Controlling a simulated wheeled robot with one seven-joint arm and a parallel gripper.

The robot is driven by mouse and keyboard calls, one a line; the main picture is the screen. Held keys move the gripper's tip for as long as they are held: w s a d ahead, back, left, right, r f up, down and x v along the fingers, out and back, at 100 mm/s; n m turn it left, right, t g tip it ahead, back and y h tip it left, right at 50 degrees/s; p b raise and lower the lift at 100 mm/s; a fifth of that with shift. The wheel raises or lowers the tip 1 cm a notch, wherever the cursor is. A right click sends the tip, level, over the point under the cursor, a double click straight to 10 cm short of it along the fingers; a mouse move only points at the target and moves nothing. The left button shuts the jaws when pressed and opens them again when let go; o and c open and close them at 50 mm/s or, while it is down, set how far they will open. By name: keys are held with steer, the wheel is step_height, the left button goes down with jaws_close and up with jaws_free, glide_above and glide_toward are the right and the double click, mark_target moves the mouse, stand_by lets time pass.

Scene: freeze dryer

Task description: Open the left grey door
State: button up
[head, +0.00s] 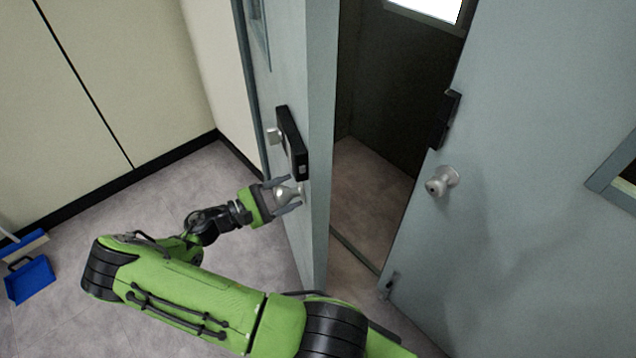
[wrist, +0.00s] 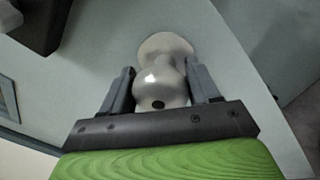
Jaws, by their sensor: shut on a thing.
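The left grey door (head: 318,120) stands swung open, seen nearly edge-on in the head view, with a gap between it and the right door. A black lock box (head: 292,143) is fixed to it above its round metal knob (head: 287,192). My gripper (head: 284,195) is shut on this knob. In the wrist view the two fingers of my gripper (wrist: 160,92) sit on either side of the shiny knob (wrist: 160,83), and the door face (wrist: 225,65) lies behind it.
The right grey door (head: 520,200) has its own round knob (head: 442,181) and a black latch (head: 444,120). A dark doorway with bare floor (head: 372,190) shows between the doors. A blue dustpan (head: 30,279) lies at the far left by the cream wall (head: 130,60).

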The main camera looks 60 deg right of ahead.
steer(key=shift+w+a+r, duration=0.1)
steer(key=shift+w+a, duration=1.05)
steer(key=shift+s, duration=0.15)
